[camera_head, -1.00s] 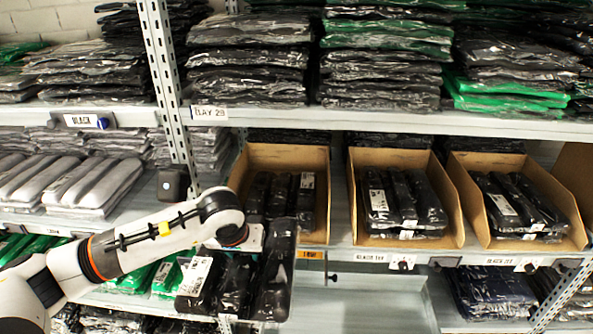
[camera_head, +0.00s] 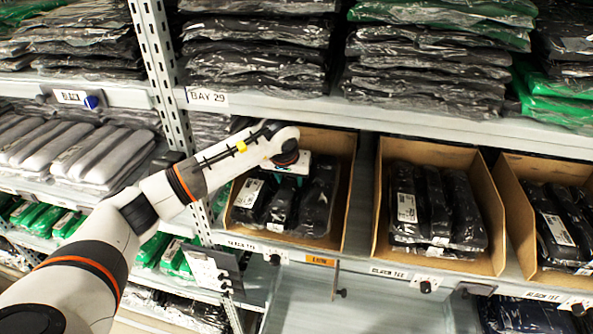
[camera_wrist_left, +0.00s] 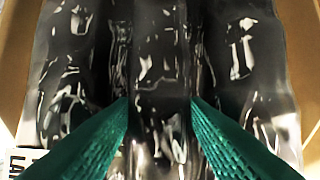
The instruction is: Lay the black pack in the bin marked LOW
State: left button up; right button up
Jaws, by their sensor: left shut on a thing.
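The black pack (camera_head: 318,198) is a clear-wrapped bundle of black rolls with a white label at its left end. It is within the cardboard walls of the left bin (camera_head: 346,165), whose shelf edge carries an orange LOW tag (camera_head: 320,261). My left gripper (camera_head: 287,180) is over this bin, shut on the pack. In the left wrist view, its green fingers (camera_wrist_left: 160,102) straddle the middle roll of the pack (camera_wrist_left: 160,60). I cannot tell whether the pack rests on the contents beneath, which it hides. My right gripper is not in view.
Two more cardboard bins with black packs stand to the right, the middle one (camera_head: 440,152) and one at the right edge (camera_head: 515,205). The upper shelf edge (camera_head: 400,122) with stacked garments runs above the bins. A slotted upright (camera_head: 160,75) stands to the left.

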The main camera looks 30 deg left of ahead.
pick_arm(q)
jog(key=w, duration=0.3)
jog(key=w+a+b, duration=0.1)
jog(key=w, duration=0.1)
jog(key=shift+w+a+f, duration=0.15)
jog(key=shift+w+f, duration=0.05)
jog(key=shift+w, duration=0.2)
jog(key=shift+w+a+r+b, duration=0.15)
jog(key=shift+w+a+b, duration=0.15)
jog(key=shift+w, duration=0.5)
notch_tip(320, 180, down, 4)
jog(key=shift+r+b, duration=0.15)
jog(key=shift+b, duration=0.9)
jog(key=shift+r, duration=0.1)
